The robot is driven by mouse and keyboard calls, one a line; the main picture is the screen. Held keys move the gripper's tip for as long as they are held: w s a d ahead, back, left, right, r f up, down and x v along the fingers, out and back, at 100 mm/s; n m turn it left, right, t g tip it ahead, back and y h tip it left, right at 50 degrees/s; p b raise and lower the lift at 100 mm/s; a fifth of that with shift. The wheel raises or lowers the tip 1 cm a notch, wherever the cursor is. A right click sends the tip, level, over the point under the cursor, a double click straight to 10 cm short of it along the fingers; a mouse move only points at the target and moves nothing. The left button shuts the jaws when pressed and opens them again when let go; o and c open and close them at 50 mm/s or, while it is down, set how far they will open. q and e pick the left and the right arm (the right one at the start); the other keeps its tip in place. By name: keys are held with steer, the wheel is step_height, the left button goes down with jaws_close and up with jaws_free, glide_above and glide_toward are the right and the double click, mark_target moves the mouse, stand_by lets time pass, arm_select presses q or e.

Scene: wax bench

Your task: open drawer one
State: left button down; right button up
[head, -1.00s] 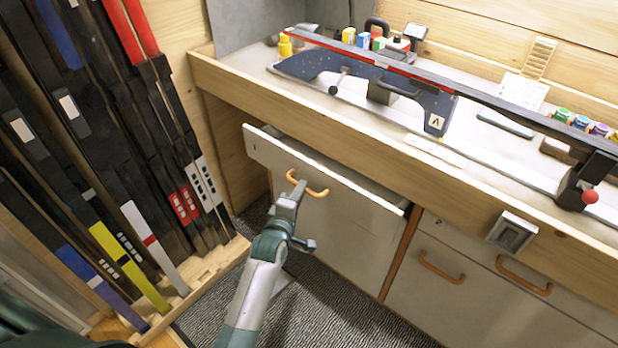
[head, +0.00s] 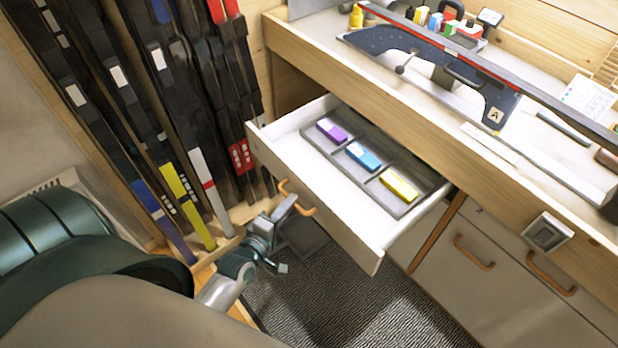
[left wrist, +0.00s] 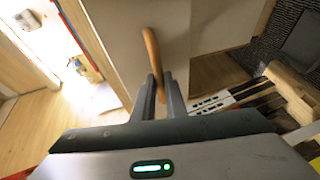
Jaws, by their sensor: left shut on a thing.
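Drawer one (head: 318,200) stands well out from the bench, and its inside shows. It holds a grey divided tray (head: 322,153) with a purple block (head: 332,130), a blue block (head: 363,156) and a yellow block (head: 398,184). My left gripper (head: 287,205) is at the orange handle (head: 306,210) on the drawer front. In the left wrist view the two fingers (left wrist: 161,95) are closed around the wooden handle (left wrist: 153,58). My right gripper is not in view.
The bench (head: 420,135) carries a ski clamp stand (head: 430,70) and several small coloured items. Skis (head: 170,110) lean in a rack on the left. Dark matting (head: 350,300) covers the floor below.

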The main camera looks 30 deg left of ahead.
arm_select(q)
steer(key=s+a, duration=0.2)
steer(key=s, duration=0.5)
steer(key=shift+s+a+p, duration=0.2)
steer(key=shift+a+p, duration=0.1)
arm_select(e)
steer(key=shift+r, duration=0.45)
arm_select(q)
steer(key=shift+f, duration=0.1)
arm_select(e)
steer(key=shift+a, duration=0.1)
arm_select(q)
steer(key=c, duration=1.8)
jaws_free()
